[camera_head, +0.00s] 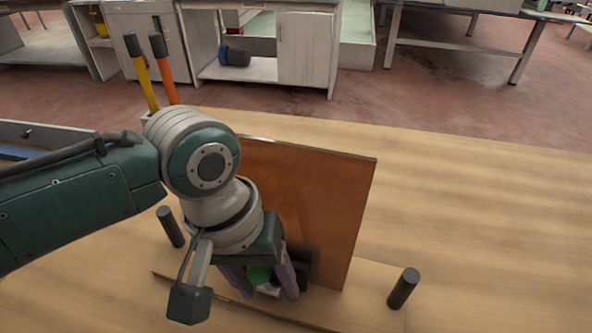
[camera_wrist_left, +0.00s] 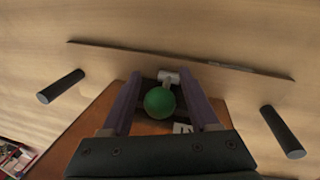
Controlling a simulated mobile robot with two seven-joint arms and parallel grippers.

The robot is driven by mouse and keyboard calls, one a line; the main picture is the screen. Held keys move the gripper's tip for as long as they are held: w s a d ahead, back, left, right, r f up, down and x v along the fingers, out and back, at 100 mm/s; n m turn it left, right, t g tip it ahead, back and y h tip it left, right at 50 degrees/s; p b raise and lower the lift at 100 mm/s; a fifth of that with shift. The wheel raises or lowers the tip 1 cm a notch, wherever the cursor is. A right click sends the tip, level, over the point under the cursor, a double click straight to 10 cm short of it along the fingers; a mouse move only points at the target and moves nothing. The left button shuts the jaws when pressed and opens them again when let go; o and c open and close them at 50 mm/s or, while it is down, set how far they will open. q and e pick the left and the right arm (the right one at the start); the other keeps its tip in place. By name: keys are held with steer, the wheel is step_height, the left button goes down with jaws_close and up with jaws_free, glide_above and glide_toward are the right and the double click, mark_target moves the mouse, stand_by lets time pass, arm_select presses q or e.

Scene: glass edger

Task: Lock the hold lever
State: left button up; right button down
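The hold lever shows mainly as a green ball knob (camera_head: 259,274) low in front of an upright orange-brown panel (camera_head: 325,195). In the left wrist view the green knob (camera_wrist_left: 159,102) lies between the two purple fingers of my left gripper (camera_wrist_left: 160,78), with a small gap on each side. A small pale block (camera_wrist_left: 168,76) shows just past the knob. In the head view my left gripper (camera_head: 268,295) points down around the knob, fingers apart. The lever's shaft and pivot are mostly hidden. My right gripper is not in view.
Two black pegs stand on the wooden base, one at the left (camera_head: 170,227) and one at the right (camera_head: 403,288). Tools with yellow (camera_head: 141,73) and orange (camera_head: 163,68) handles stand behind my left arm. The table (camera_head: 490,220) is clear at the right.

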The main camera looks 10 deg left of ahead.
arm_select(q)
jaws_close()
stand_by(1.2)
